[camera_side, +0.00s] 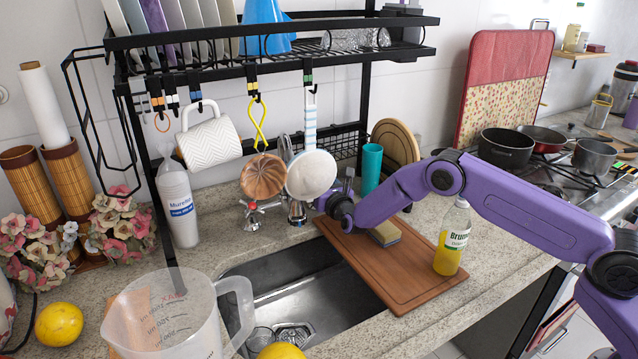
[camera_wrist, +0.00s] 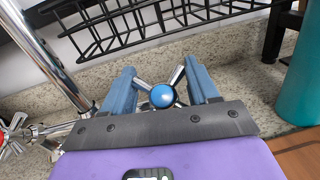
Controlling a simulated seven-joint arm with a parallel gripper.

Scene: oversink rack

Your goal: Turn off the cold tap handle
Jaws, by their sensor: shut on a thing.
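The cold tap handle (camera_wrist: 163,96) is a chrome cross handle with a blue cap, in the middle of the wrist view. My gripper (camera_wrist: 161,76) has its two blue fingers on either side of the handle and is shut on its chrome arms. In the side view my purple gripper (camera_side: 334,203) reaches in behind the sink, right of the chrome spout; the cold handle is hidden there. The spout (camera_wrist: 52,58) rises at the left of the wrist view. The other tap handle (camera_wrist: 5,136), with a red cap, stands left of it.
A teal cup (camera_side: 371,168) stands just right. A cutting board (camera_side: 400,262) with a sponge (camera_side: 384,234) and yellow bottle (camera_side: 453,240) lies below my arm.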

